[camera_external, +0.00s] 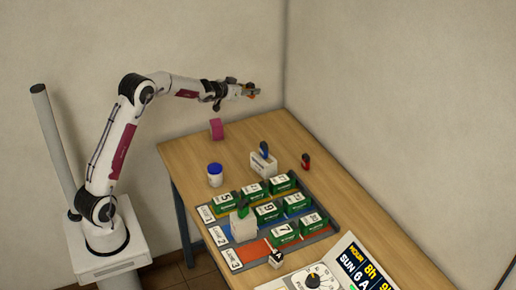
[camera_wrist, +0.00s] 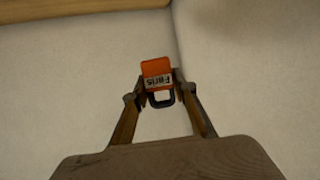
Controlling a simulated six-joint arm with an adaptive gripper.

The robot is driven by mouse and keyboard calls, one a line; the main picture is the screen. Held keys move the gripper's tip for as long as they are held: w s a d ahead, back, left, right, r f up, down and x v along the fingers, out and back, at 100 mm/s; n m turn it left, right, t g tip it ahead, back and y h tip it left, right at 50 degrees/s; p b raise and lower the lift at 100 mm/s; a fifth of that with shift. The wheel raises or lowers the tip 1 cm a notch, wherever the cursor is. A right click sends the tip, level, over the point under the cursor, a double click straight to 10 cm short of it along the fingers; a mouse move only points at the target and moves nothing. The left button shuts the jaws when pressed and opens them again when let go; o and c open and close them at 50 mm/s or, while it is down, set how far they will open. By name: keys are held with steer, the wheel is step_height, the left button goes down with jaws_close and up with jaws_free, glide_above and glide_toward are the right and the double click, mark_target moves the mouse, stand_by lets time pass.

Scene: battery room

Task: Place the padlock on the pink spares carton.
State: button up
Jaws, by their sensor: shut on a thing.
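My gripper (camera_external: 249,89) is shut on an orange padlock with a white label. The padlock (camera_wrist: 154,68) shows clearly between the fingertips (camera_wrist: 158,90) in the wrist view, with its dark shackle toward the palm. In the external view only a small orange bit of it shows at the gripper's end. The pink spares carton (camera_external: 216,129) stands on the wooden table near its far left edge. My gripper is in the air, well above the table, up and to the right of the carton in the picture. The carton is not visible in the wrist view.
On the table (camera_external: 190,150) stand a blue-lidded jar (camera_external: 215,178), a white block with a blue item (camera_external: 263,162) and a small red item (camera_external: 306,162). A rack (camera_external: 322,236) holds several green batteries. A sign board (camera_external: 345,275) stands in front. Walls meet behind my gripper.

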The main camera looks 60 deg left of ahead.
steer(key=shift+s+a+r+n+y, duration=0.85)
steer(key=shift+s+a, duration=0.4)
steer(key=shift+s, duration=0.35)
steer(key=n+g+y, duration=0.3)
steer(key=n, duration=0.1)
glide_above(216, 122)
step_height(216, 122, down, 5)
steer(key=shift+s+d+r+m, duration=0.1)
steer(key=shift+r+m, duration=0.1)
steer(key=shift+m, duration=0.15)
steer(key=shift+f, duration=3.1)
steer(key=shift+f, duration=1.9)
steer(key=shift+f, duration=0.1)
